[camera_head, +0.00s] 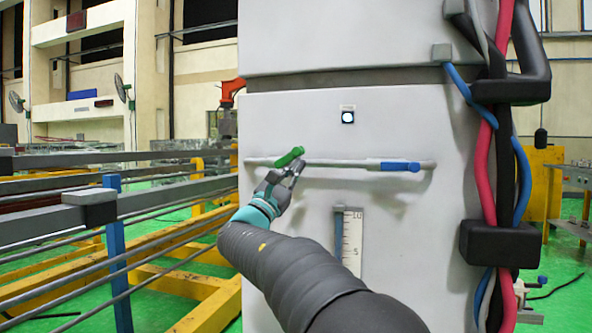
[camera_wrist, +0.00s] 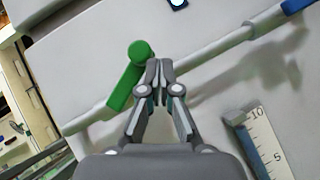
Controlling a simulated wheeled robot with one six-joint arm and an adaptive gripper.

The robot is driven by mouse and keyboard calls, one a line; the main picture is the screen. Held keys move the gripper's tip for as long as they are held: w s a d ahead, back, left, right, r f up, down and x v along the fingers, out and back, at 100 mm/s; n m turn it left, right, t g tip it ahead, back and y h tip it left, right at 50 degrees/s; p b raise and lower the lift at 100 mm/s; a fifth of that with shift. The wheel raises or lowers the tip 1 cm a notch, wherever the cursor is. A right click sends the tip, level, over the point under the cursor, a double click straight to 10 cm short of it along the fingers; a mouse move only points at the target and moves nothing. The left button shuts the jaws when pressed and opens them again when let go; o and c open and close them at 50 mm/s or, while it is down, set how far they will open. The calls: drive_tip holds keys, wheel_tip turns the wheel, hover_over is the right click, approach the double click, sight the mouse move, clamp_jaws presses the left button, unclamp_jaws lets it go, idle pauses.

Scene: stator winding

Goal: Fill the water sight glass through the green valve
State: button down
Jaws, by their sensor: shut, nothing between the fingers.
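The green valve (camera_head: 289,157) is a handle on the left part of a thin grey pipe (camera_head: 340,162) on the white cabinet. The handle is tilted to the pipe, right end higher. My gripper (camera_head: 298,166) is shut and empty, just right of and below the handle. In the wrist view, my fingertips (camera_wrist: 158,68) are together right of the green handle (camera_wrist: 128,78); I cannot tell whether they touch it. The sight glass (camera_head: 339,242) is a narrow bluish tube beside a white scale (camera_head: 352,242), below the pipe. My arm hides its lower end, and its water level is unclear.
A blue handle (camera_head: 400,166) lies along the pipe's right part. A small lit indicator (camera_head: 348,117) sits above the pipe. Thick red, blue and black cables (camera_head: 482,160) run down the cabinet's right side. Grey and yellow rails (camera_head: 120,210) stand to the left.

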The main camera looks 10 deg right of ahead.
drive_tip(key=s+a+f+b, duration=0.3)
drive_tip(key=s+f, duration=0.4)
drive_tip(key=f, duration=0.3)
drive_tip(key=shift+a+f+b, duration=0.15)
drive_tip(key=shift+f+b, duration=0.1)
drive_tip(key=shift+b, duration=0.2)
